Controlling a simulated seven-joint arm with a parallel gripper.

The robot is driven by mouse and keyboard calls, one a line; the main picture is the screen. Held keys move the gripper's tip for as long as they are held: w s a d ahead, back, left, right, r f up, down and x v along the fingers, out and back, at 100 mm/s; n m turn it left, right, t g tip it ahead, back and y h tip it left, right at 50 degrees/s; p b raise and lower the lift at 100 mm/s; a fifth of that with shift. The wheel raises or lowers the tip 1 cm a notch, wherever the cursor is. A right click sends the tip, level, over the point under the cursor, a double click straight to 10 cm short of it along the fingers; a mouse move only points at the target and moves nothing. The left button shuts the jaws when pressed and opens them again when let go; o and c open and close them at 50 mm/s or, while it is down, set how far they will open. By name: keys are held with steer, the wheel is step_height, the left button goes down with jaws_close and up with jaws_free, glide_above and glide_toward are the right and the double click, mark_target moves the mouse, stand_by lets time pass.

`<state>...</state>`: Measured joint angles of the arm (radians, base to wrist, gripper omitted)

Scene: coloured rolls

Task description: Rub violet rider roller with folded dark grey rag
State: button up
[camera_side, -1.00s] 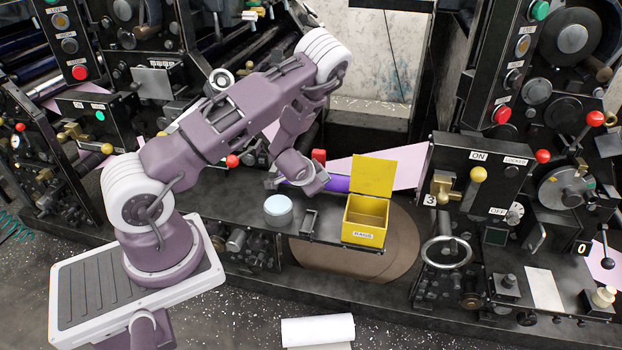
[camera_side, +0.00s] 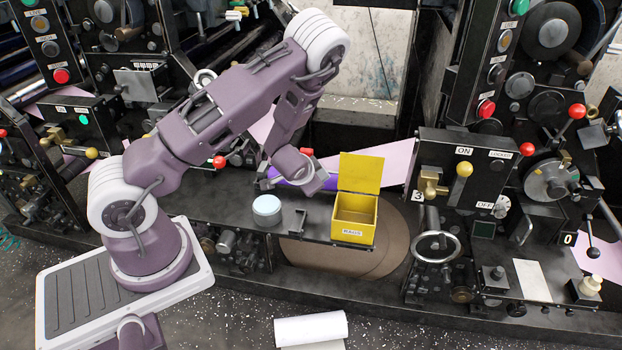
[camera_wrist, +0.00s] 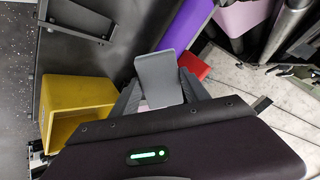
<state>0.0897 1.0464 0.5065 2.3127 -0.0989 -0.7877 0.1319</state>
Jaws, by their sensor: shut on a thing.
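The violet rider roller (camera_side: 331,181) lies behind the bench, partly hidden by my arm and the yellow box's lid. It also shows at the top of the wrist view (camera_wrist: 186,24). My gripper (camera_wrist: 158,100) is shut on the folded dark grey rag (camera_wrist: 160,76), which stands out as a flat piece beyond the fingers. In the wrist view the rag's far end overlaps the roller's near edge; I cannot tell whether they touch. In the side view my gripper's fingers are mostly hidden behind my wrist, over the roller.
An open yellow box (camera_side: 353,231) labelled RAGS, lid upright, stands just right of my wrist. A pale blue round tin (camera_side: 267,208) and a dark bracket (camera_side: 293,219) are on the bench (camera_side: 215,200). A red part (camera_wrist: 194,66) is close beside the rag.

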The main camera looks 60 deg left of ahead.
steer(key=shift+s+d+r, duration=0.25)
steer(key=shift+s+r, duration=0.05)
steer(key=shift+r, duration=0.05)
steer(key=v, duration=0.3)
